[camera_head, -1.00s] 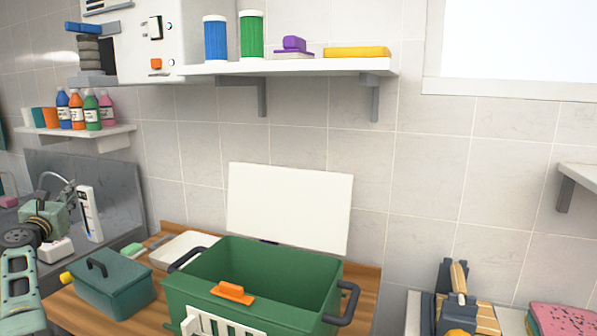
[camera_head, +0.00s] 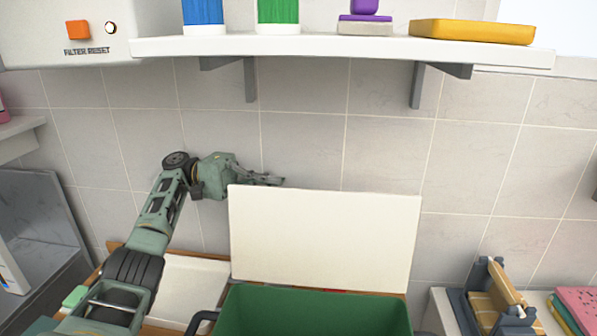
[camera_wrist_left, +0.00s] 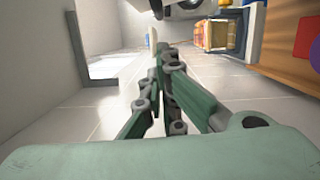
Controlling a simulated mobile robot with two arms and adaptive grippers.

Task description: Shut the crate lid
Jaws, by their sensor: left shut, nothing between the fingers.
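The green crate (camera_head: 315,312) stands on the wooden counter, cut off by the bottom of the head view. Its cream lid (camera_head: 325,240) is open and stands upright at the crate's back edge, in front of the tiled wall. My left gripper (camera_head: 276,181) is at the lid's upper left edge, level with or just behind the top; I cannot tell if it touches. Its fingers are shut and empty, and they also show closed together in the left wrist view (camera_wrist_left: 160,62). My right gripper is not in view.
A white shelf (camera_head: 340,50) with containers and a yellow item (camera_head: 472,31) hangs above the lid. A white tray (camera_head: 185,288) lies left of the crate. A wooden brush-like item in a dark holder (camera_head: 495,295) stands to the right.

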